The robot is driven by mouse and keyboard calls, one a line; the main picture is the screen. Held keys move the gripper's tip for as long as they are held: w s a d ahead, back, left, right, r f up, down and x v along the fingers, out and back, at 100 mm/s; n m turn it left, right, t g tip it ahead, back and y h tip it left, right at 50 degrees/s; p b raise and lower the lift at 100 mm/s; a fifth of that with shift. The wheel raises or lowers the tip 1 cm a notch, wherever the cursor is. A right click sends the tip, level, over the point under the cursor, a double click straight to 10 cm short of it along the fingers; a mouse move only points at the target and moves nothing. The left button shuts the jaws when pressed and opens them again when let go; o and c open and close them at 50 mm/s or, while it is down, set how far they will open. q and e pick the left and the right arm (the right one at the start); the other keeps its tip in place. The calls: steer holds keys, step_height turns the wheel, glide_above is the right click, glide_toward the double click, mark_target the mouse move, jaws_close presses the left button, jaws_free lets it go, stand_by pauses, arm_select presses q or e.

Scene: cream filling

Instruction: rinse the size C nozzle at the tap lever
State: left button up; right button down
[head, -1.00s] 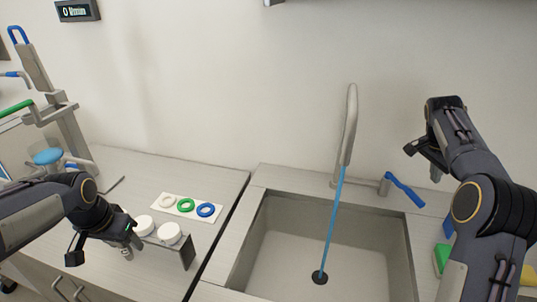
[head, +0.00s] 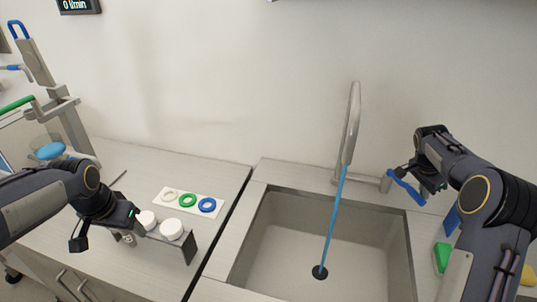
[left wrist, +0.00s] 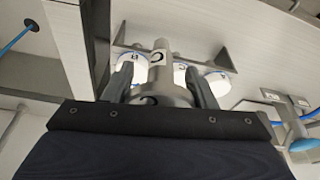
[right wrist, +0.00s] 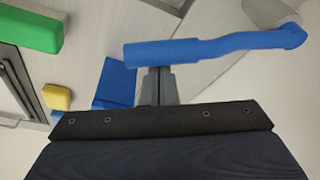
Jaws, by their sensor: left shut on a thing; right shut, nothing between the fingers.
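My left gripper (head: 118,232) is shut on the grey metal nozzle marked C (left wrist: 160,72), beside the nozzle rack on the left counter. My right gripper (head: 428,188) is shut and empty, close to the blue tap lever (head: 405,188). In the right wrist view the lever (right wrist: 220,46) crosses just past the closed fingertips (right wrist: 157,82); I cannot tell whether they touch. The grey tap (head: 353,115) stands behind the sink (head: 290,235). A thin blue stream (head: 334,220) runs from its spout to the drain.
The rack (head: 188,248) holds white round pieces (head: 172,229). A white strip (head: 216,200) behind it carries white, green and blue rings. Green (head: 442,258), blue (head: 452,220) and yellow (head: 527,275) blocks lie right of the sink. A display (head: 77,6) hangs on the wall.

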arm_select(q)
steer(key=shift+d+r, duration=0.1)
arm_select(e)
steer(key=shift+a, duration=0.15)
steer(key=shift+s+a, duration=0.1)
steer(key=shift+a, duration=0.05)
arm_select(q)
steer(key=shift+f+b, duration=0.5)
arm_select(e)
steer(key=shift+s+a+f+m+g, duration=0.15)
steer(key=shift+a+m+g, duration=0.15)
steer(key=shift+a+m, duration=0.55)
arm_select(q)
steer(key=shift+f, duration=0.25)
steer(key=shift+b, duration=0.3)
arm_select(e)
steer(key=shift+a+m+g, duration=0.25)
steer(key=shift+a+m, duration=0.5)
steer(key=shift+a, duration=0.65)
steer(key=shift+a+m+g, duration=0.25)
steer(key=shift+a+m, duration=0.45)
steer(key=shift+a, duration=0.65)
arm_select(q)
steer(key=shift+f, duration=0.1)
arm_select(e)
steer(key=shift+s, duration=0.1)
